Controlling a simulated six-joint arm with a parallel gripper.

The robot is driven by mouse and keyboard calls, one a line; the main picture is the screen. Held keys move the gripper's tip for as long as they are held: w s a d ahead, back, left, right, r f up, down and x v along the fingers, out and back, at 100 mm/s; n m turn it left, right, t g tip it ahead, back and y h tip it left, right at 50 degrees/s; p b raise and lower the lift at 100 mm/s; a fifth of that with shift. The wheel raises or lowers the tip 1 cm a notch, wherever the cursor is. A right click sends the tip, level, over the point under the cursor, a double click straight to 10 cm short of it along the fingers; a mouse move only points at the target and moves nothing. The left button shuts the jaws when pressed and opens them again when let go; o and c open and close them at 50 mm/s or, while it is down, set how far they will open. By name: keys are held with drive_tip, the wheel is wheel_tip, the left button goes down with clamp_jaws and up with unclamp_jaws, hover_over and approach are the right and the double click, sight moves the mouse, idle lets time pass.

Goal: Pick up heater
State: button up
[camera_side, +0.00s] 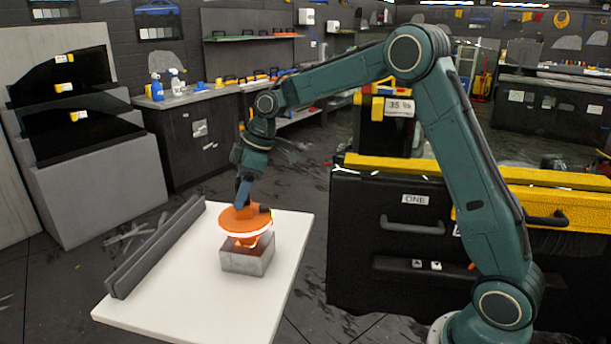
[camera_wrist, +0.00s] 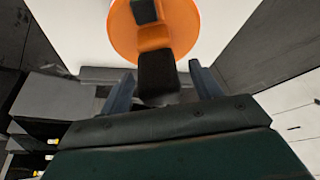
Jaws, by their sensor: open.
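The heater (camera_side: 245,219) is orange and round, with a glowing underside. It sits on a grey metal block (camera_side: 247,262) on a white table. In the wrist view the heater's orange disc (camera_wrist: 183,28) fills the top middle, with an orange and black handle (camera_wrist: 157,72) pointing toward the gripper. My gripper (camera_side: 243,190) is just above the heater in the side view. In the wrist view my gripper (camera_wrist: 160,85) is open, with one finger on each side of the handle's black end. Whether either finger touches the handle cannot be told.
The white table (camera_side: 180,305) has a dark grey raised bar (camera_side: 155,247) along its left edge. Its front part is bare. A black cabinet (camera_side: 400,250) with handles stands right of the table. A grey rack with dark panels (camera_side: 95,185) stands at the left.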

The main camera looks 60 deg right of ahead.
drive_tip(key=shift+c, duration=0.2)
clamp_jaws()
drive_tip(key=shift+r, duration=0.1)
drive_tip(key=shift+r, duration=5)
drive_tip(key=shift+w+a+f+m+t, duration=0.1)
drive_tip(key=shift+a+f+m+t, duration=0.1)
drive_tip(key=shift+f+m, duration=0.4)
drive_tip(key=shift+w+a+f+m+t, duration=0.1)
drive_tip(key=shift+f+m+t, duration=0.1)
drive_tip(key=shift+f+m, duration=0.35)
drive_tip(key=shift+s+d+f+m+h, duration=0.1)
drive_tip(key=shift+d+f+m+h, duration=0.1)
drive_tip(key=shift+f+m+h, duration=0.3)
drive_tip(key=shift+s+d+f+m+h, duration=0.1)
drive_tip(key=shift+d+f+m+h, duration=0.1)
drive_tip(key=shift+f+m, duration=0.45)
